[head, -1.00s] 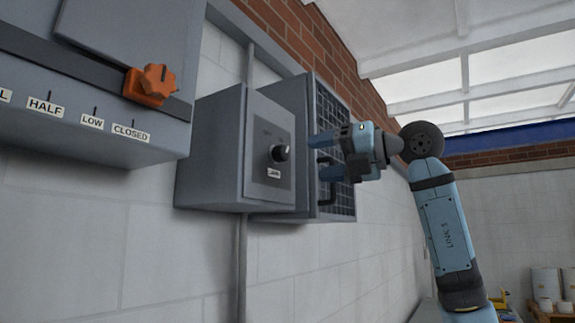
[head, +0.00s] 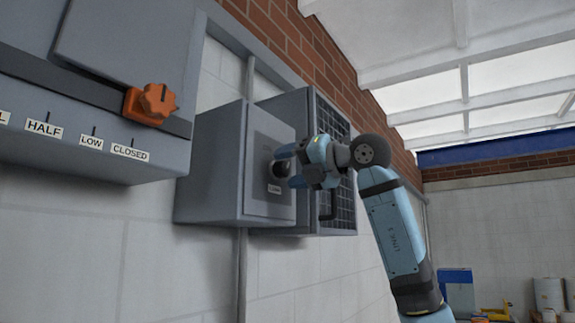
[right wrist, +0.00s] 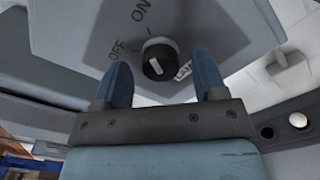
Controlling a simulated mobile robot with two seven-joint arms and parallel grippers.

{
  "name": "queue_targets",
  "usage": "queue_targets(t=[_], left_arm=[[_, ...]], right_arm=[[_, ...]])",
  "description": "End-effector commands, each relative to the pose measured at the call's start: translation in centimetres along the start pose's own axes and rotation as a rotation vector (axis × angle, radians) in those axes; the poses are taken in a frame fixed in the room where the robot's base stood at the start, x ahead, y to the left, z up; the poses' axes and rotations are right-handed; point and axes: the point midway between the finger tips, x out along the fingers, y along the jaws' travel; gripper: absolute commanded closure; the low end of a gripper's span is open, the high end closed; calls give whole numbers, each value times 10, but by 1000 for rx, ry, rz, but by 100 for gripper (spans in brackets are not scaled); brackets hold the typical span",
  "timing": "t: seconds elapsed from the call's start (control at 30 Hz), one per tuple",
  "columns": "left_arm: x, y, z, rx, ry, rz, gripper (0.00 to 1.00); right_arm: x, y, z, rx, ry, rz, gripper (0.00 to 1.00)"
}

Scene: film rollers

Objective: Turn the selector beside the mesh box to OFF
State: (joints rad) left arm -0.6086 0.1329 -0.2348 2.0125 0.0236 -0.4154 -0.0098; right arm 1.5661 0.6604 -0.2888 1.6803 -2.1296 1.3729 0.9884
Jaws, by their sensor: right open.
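The selector (head: 279,168) is a round black knob on the grey front plate of a grey wall box, beside the mesh box (head: 330,130). In the right wrist view the knob (right wrist: 159,60) shows a white pointer line and the marks ON and OFF; its pointer lies towards neither word clearly. A LAMP label is next to it, partly hidden by a finger. My right gripper (head: 285,169) is open in front of the knob. In the right wrist view its fingers (right wrist: 160,82) stand apart, with the knob ahead between them; contact cannot be told. My left gripper is not in view.
A grey panel (head: 60,155) with an orange knob (head: 150,103) and labels such as HALF, LOW and CLOSED stands out at the left. The mesh box has a dark handle (head: 328,203). White wall below the boxes is clear.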

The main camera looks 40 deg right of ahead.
Motion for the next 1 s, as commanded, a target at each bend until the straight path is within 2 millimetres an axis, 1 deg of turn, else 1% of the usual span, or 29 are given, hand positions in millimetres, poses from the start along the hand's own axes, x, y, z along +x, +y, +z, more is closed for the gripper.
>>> queue_targets(t=[0.03,0.13,0.4,0.43,0.47,0.5,0.57,0.6,0.63,0.83,1.0], left_arm=[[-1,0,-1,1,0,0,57],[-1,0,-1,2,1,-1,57],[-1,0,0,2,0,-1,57],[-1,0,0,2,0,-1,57],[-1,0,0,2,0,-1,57],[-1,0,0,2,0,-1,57],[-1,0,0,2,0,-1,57],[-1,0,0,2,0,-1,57],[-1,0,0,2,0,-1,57],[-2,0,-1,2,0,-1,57],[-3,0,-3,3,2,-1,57]], right_arm=[[4,0,0,1,1,-1,35],[9,0,0,1,1,-1,35],[10,0,0,0,1,-1,35],[10,0,0,0,1,-1,40],[10,0,0,0,1,-1,47],[10,0,0,0,1,-1,56],[10,0,0,0,1,-1,70],[10,0,0,0,1,-1,79],[10,0,0,0,0,-1,84],[10,0,0,-7,0,-1,84],[10,0,1,-51,-1,-2,84]])
